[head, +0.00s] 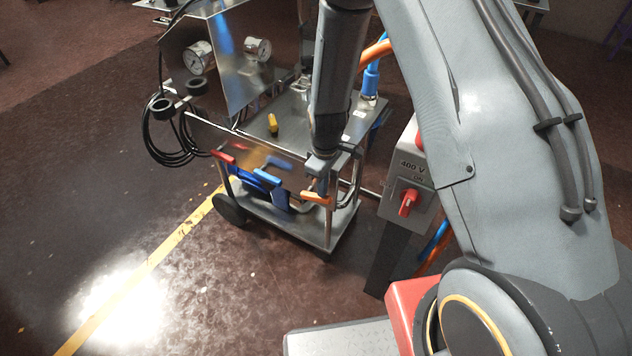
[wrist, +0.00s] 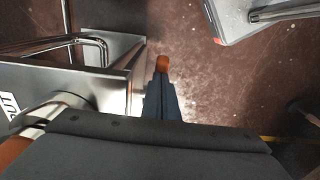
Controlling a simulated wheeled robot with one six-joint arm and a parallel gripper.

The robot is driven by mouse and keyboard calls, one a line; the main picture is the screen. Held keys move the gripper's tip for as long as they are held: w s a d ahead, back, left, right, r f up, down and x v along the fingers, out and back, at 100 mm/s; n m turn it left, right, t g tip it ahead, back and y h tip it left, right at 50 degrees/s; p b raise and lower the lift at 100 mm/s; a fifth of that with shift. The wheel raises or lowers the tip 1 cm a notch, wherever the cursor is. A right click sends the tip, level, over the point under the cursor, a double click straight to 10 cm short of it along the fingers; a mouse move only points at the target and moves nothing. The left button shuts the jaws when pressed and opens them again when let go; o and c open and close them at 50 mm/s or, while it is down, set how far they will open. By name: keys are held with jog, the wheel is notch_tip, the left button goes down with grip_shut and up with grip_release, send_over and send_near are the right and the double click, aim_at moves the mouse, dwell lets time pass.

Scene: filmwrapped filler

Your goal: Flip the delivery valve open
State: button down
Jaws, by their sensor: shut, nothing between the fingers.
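A steel filler cart carries a front panel (head: 235,150) with coloured valve levers along it. An orange lever (head: 314,198) is at the panel's right end, a blue lever (head: 262,178) in the middle and a red lever (head: 222,156) at the left. I cannot tell from any marking which is the delivery valve. My gripper (head: 318,182) is shut and empty, pointing down at the orange lever. In the wrist view, the orange lever's end (wrist: 162,62) shows just beyond my closed fingertips (wrist: 161,78). I cannot tell whether they touch; the lever's pivot is hidden.
A grey 400 V box (head: 405,185) with a red switch (head: 408,203) stands right of the cart. Two gauges (head: 258,50) and a coiled black cable (head: 168,150) are at upper left. A yellow knob (head: 272,123) is on the cart top. Floor in front is clear.

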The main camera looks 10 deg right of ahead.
aim_at(330, 199)
jog(key=shift+s+d+f+b, duration=0.25)
jog(key=shift+s+d+f, duration=0.15)
jog(key=shift+f, duration=0.3)
jog(key=shift+s+d+f+b, duration=0.3)
jog(key=shift+d+f, duration=0.2)
jog(key=shift+f, duration=0.15)
jog(key=shift+s+d+f, duration=0.15)
jog(key=shift+s+f, duration=0.1)
jog(key=shift+f, duration=0.05)
notch_tip(330, 199, up, 8)
jog(key=shift+w+r+b, duration=0.15)
jog(key=shift+r+b, duration=0.05)
jog(key=shift+b, duration=0.1)
dwell(0.3)
